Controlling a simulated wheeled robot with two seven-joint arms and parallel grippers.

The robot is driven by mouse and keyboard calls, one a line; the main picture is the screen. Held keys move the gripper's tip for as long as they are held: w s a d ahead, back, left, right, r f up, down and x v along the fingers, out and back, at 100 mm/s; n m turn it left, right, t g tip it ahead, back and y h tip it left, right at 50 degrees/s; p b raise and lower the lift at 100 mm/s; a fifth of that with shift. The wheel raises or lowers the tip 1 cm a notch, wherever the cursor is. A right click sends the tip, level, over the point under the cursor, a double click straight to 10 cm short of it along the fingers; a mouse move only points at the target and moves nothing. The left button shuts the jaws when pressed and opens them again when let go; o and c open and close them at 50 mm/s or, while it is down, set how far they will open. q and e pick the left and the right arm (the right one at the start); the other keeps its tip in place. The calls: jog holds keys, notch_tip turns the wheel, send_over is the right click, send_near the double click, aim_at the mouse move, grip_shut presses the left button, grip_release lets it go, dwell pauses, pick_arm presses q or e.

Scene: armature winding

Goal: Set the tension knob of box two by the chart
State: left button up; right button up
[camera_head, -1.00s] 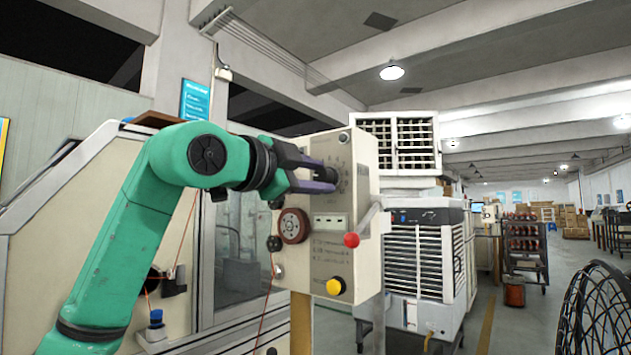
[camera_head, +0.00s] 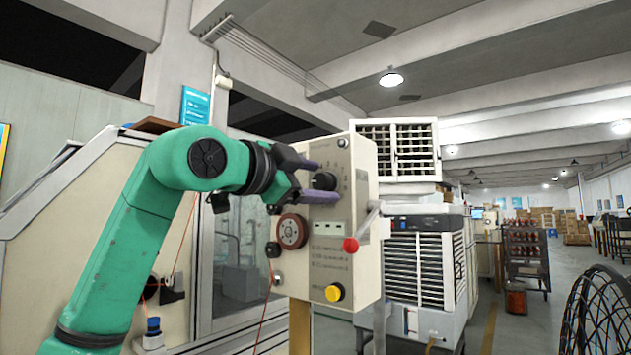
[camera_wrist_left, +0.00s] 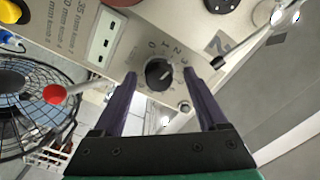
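The tension box (camera_head: 330,268) is a beige control box on a post, with a printed dial in its upper part. The black tension knob (camera_wrist_left: 159,73) sits in the middle of the dial in the left wrist view, with the digits 0, 1, 2 and 3 legible around it. Its exact setting is too small to read. My left gripper (camera_head: 331,188) is at the dial, its purple fingers apart. In the left wrist view, the fingers (camera_wrist_left: 160,82) flank the knob with gaps on both sides. Printed text lines (camera_head: 329,253) lie lower on the panel. My right gripper is out of view.
A red-tipped lever (camera_head: 351,245) and a yellow button (camera_head: 334,292) stick out of the panel. A brown-red disc (camera_head: 292,231) sits at its left. A blue poster (camera_head: 195,106) hangs behind. A cooler (camera_head: 420,275) stands right of the box.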

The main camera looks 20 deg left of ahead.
pick_arm(q)
jog(key=shift+s+a+f, duration=0.1)
jog(key=shift+s+a, duration=0.05)
jog(key=shift+s, duration=0.1)
jog(key=b+v, duration=0.4)
jog(key=v, duration=1)
